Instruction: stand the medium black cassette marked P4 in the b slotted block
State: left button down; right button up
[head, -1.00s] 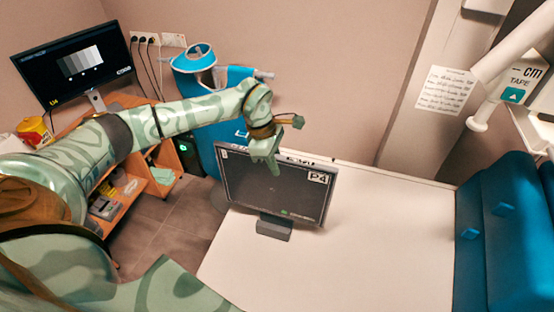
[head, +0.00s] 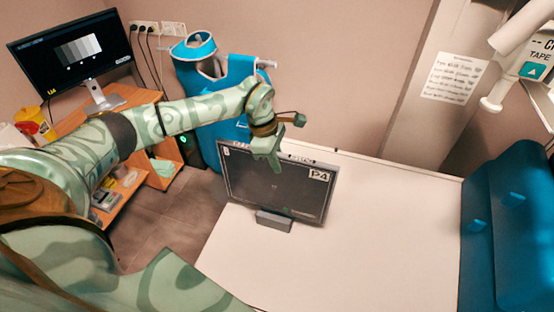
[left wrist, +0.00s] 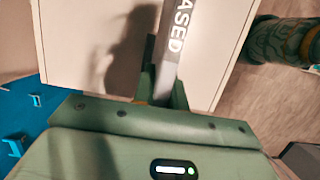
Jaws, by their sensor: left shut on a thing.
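The medium black cassette marked P4 (head: 268,190) stands upright, slightly tilted in the head view, over the white table. My left gripper (head: 270,160) is shut on its top edge. In the left wrist view the gripper (left wrist: 163,92) grips the cassette's grey edge (left wrist: 176,40), where the letters "ASED" show. A dark grey block (head: 273,222) sits at the cassette's lower edge, near its middle. The slot is hidden, so I cannot tell how deep the cassette sits. No letter on the block is readable. My right gripper is out of view.
The white table (head: 380,240) is clear to the right of the cassette. Blue padded cushions (head: 505,230) stand at its right edge. A blue apron stand (head: 205,90) and a wooden desk with a monitor (head: 75,60) are behind on the left.

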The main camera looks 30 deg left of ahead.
pick_arm(q)
jog(key=shift+d+r, duration=0.1)
dwell(0.6)
jog(key=shift+f+b, duration=1.65)
jog(key=shift+f, duration=0.75)
jog(key=shift+f, duration=0.15)
jog(key=c, duration=1.3)
grip_release()
jog(key=shift+c, duration=0.2)
jog(key=shift+s+f, duration=0.1)
